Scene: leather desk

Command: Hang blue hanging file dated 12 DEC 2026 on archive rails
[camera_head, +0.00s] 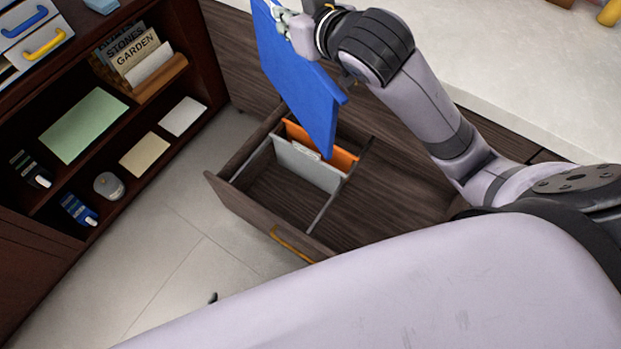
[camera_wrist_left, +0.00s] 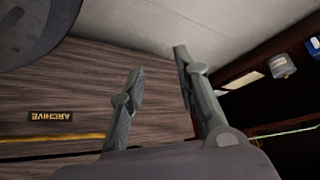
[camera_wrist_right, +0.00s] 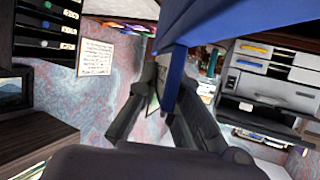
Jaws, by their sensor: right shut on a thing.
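The blue hanging file (camera_head: 300,85) is held by my right gripper (camera_head: 283,22), which is shut on its upper part. The file hangs tilted, its lower corner in front of the drawer's back part; I cannot tell its height above the rails. No date is legible. In the right wrist view the file (camera_wrist_right: 205,25) lies between the fingers (camera_wrist_right: 165,95). The open drawer has thin rails (camera_head: 332,203) along its left compartment, with an orange file (camera_head: 340,157) and a grey file (camera_head: 308,168) between them. My left gripper (camera_wrist_left: 162,95) is open and empty in the left wrist view, facing a wooden front labelled ARCHIVE (camera_wrist_left: 50,116).
The front part of the drawer's left compartment (camera_head: 275,195) is empty. A dark shelf unit (camera_head: 215,60) with books, papers and stamps stands left of the drawer. A pale countertop (camera_head: 490,60) lies at the right. My left arm crosses the bottom of the head view.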

